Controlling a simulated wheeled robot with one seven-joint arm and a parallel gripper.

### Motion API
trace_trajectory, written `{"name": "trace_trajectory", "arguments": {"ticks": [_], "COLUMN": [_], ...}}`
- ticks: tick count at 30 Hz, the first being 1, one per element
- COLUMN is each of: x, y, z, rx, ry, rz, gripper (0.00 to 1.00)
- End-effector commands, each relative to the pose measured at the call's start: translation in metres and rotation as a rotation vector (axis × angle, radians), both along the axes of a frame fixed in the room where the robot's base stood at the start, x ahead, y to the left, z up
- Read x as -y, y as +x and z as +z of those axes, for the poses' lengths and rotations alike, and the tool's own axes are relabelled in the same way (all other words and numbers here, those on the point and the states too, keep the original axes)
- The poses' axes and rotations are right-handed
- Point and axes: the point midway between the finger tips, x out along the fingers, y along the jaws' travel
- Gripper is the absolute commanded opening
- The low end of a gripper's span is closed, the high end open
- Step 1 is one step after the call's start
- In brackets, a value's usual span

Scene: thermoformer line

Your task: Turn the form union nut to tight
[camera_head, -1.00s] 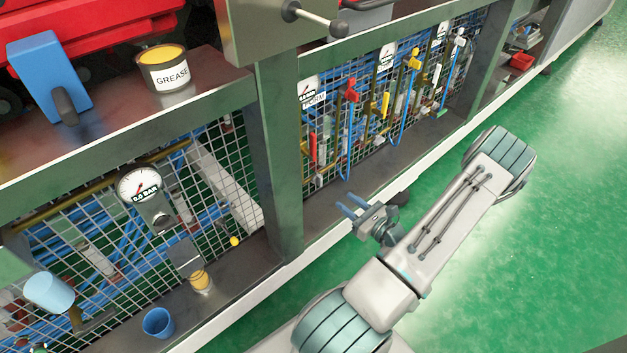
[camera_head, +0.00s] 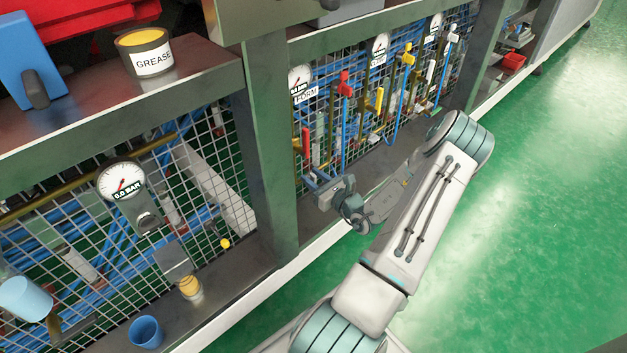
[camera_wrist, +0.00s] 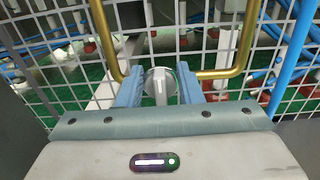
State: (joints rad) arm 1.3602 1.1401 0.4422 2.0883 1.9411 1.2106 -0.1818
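The form station has a gauge (camera_head: 299,80) above a FORM label (camera_head: 306,97) on the mesh panel. In the wrist view, a round silver fitting with a raised bar, which looks like the form union nut (camera_wrist: 160,83), sits between brass pipe ends. My gripper (camera_wrist: 160,88) has its two blue fingers apart, one on each side of this fitting. I see a gap at the fingers, and cannot tell whether either one touches it. In the head view my gripper (camera_head: 312,183) is low in front of the form station, and the nut cannot be made out there.
Brass pipe (camera_wrist: 238,45) rises close beside the right finger, with another on the left. A red-handled valve (camera_head: 345,84) and yellow-handled valves stand right of the form gauge. A green post (camera_head: 266,150) is left of my gripper. The green floor at right is clear.

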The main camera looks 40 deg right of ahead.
Motion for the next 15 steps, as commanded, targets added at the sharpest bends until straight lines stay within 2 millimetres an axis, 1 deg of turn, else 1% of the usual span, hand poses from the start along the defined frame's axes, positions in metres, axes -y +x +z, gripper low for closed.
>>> {"name": "trace_trajectory", "arguments": {"ticks": [8,9,11,12,15], "x": [0.0,0.0,0.0,0.0,0.0], "y": [0.0014,0.0013,0.0013,0.0012,0.0012], "z": [0.0004,0.0004,0.0003,0.0003,0.0003], "rx": [0.0,0.0,0.0,0.0,0.0], "ry": [0.0,0.0,0.0,0.0,0.0], "rz": [0.0,0.0,0.0,0.0,0.0], "gripper": [0.33,0.22,0.05,0.0,0.0]}}
